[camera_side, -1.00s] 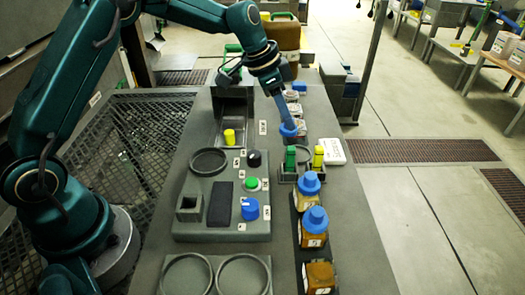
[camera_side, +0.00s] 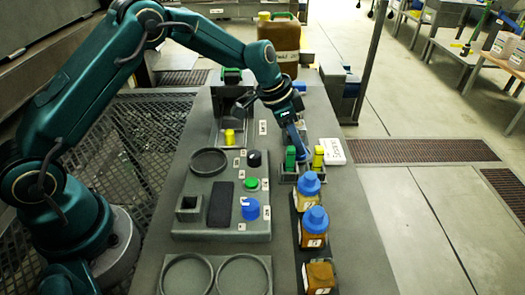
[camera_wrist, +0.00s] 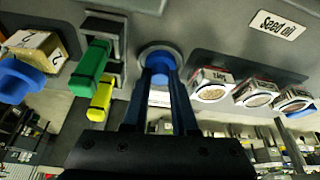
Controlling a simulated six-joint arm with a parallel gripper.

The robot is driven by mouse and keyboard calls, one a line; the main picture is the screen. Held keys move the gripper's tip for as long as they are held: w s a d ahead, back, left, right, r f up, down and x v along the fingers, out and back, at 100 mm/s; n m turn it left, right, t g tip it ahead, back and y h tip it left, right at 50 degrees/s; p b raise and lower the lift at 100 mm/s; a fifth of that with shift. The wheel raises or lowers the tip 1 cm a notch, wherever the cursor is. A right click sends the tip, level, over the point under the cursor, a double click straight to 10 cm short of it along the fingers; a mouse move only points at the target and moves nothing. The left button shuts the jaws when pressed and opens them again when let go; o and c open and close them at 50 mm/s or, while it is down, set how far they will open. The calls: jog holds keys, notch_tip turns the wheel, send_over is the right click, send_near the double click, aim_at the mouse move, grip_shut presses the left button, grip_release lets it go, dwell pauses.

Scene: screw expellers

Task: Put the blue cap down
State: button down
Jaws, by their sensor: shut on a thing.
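In the wrist view the blue cap (camera_wrist: 160,70) is between the two fingers of my gripper (camera_wrist: 160,75), which is shut on it. The cap is over or in a round grey ring (camera_wrist: 146,48) on the bench; I cannot tell whether it touches. In the side view my gripper (camera_side: 303,156) points down at the ring's place, just behind the green and yellow pieces. The ring and most of the cap are hidden there by the fingers and these pieces.
A green piece (camera_side: 290,158) and a yellow piece (camera_side: 318,157) stand close in front. Blue-capped bottles (camera_side: 314,222) are nearer the camera. Jars (camera_wrist: 211,88) stand in a row beside the ring. A white sign (camera_side: 334,151) lies to the right.

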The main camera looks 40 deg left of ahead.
jog(key=c, duration=0.7)
grip_release()
jog(key=shift+r, duration=0.3)
jog(key=s+a+r+n, duration=0.1)
jog(key=s+r, duration=0.3)
jog(key=r, duration=0.3)
jog(key=s+a+r, duration=0.2)
jog(key=s+r, duration=0.2)
jog(key=r, duration=0.3)
jog(key=s+a+n+t+y, duration=0.1)
jog(key=s+n, duration=0.5)
jog(key=s, duration=1.3)
jog(key=shift+s+a+f+t+y, duration=0.2)
jog(key=shift+f+t+y, duration=0.25)
jog(key=shift+y, duration=0.45)
